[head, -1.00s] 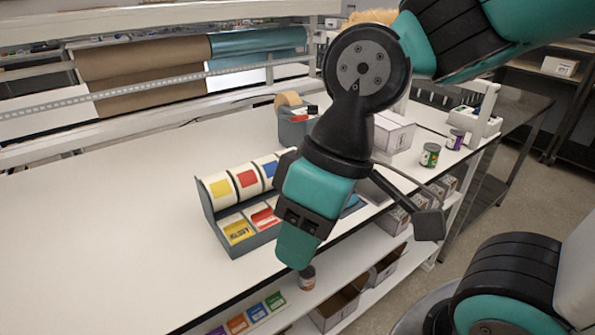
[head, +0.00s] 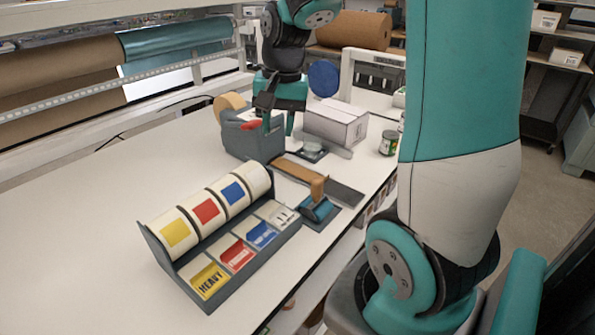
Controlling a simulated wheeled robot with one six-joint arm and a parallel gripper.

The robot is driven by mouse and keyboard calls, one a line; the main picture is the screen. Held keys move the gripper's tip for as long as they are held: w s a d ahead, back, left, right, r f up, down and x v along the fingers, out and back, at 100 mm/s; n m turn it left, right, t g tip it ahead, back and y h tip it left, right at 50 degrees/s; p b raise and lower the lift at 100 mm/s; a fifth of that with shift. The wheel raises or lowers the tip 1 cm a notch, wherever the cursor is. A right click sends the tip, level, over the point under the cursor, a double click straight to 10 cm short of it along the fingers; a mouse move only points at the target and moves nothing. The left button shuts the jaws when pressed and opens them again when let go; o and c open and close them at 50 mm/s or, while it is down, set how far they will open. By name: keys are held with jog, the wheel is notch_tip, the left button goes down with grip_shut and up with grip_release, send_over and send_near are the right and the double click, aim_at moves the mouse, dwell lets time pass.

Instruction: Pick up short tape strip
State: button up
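My gripper (head: 279,124) points down beside the right side of the grey tape dispenser (head: 238,142), at the back of the table. The dispenser holds a tan tape roll (head: 229,103) and has a red part (head: 250,125) at its front, close to my gripper. The fingertips are small and partly merge with the dispenser, so I cannot tell whether they are open or hold anything. I cannot make out a separate short tape strip. A longer brown strip (head: 298,172) lies on the table in front, curling up at a teal roller (head: 319,209).
A label rack (head: 160,252) with coloured label rolls stands at the front. A blue disc (head: 323,78) is behind. The table's left side is clear.

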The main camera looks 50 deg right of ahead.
jog(key=s+d+f+m, duration=0.25)
jog(key=d+m, duration=0.55)
jog(key=d, duration=0.7)
jog(key=shift+g+h, duration=0.4)
jog(key=f, duration=0.4)
jog(key=f+p, duration=0.1)
jog(key=f, duration=0.2)
jog(key=w+f+p, duration=0.1)
jog(key=f, duration=0.3)
jog(key=shift+a+f, duration=0.25)
jog(key=shift+f, duration=0.05)
jog(key=shift+w+a+f+p, duration=0.1)
jog(key=shift+f+p, duration=0.55)
jog(key=shift+f, duration=0.8)
jog(key=shift+w+a+f+p, duration=0.1)
jog(key=shift+f+p, duration=0.55)
jog(key=shift+f, duration=0.8)
grip_shut()
